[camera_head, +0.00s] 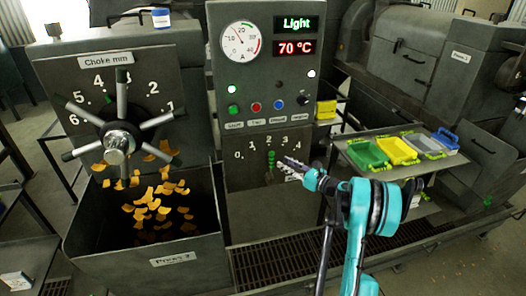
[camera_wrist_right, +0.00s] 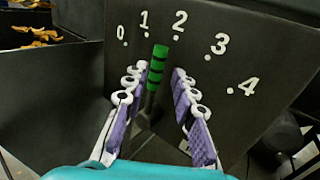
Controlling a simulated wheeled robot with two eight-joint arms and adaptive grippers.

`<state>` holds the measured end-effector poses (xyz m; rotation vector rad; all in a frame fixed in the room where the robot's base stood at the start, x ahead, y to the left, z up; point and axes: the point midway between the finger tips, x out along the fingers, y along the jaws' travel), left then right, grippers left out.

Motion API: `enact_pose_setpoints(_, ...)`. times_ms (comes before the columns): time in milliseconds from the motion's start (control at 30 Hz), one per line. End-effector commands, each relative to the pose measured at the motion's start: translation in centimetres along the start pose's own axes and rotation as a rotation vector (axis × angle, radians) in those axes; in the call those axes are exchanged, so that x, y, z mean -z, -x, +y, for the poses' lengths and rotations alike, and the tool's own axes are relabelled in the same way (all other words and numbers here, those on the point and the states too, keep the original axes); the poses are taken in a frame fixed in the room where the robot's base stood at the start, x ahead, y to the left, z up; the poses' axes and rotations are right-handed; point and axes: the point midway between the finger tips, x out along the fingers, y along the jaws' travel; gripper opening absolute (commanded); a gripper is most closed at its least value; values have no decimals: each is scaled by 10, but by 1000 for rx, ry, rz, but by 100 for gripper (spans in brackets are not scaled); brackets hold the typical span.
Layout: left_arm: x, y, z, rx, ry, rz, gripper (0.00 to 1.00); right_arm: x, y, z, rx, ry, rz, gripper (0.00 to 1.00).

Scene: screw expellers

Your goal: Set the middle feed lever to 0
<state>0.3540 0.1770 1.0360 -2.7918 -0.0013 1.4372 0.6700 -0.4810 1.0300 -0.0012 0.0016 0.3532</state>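The middle feed lever (camera_head: 271,160) has a green and black banded handle and stands upright below a white 0 to 4 scale on the dark middle panel. In the right wrist view the lever (camera_wrist_right: 158,66) points up between 1 and 2, by eye nearer 2 in the head view. My right gripper (camera_wrist_right: 158,82) is open, with its purple-padded fingers on either side of the lever and visible gaps to it. In the head view the right gripper (camera_head: 287,168) is at the lever's right. The lever's base is partly hidden. My left gripper is not in view.
A spoked choke wheel (camera_head: 117,142) stands left, above a bin (camera_head: 188,258) with orange flakes. Above the scale are buttons, a gauge (camera_head: 241,42) and a 70 °C display (camera_head: 295,48). A tray (camera_head: 398,172) with coloured boxes is at right.

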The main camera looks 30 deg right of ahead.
Motion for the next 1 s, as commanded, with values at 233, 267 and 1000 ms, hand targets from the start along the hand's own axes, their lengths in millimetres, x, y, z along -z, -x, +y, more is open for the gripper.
enact_pose_setpoints(233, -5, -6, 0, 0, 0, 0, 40, 2, -34, 0, -2, -6, -3, 27)
enact_pose_setpoints(267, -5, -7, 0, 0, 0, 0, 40, 2, -39, 0, -2, -5, -3, 27)
enact_pose_setpoints(1000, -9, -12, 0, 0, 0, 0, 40, 0, -76, 0, 0, -3, -2, 0)
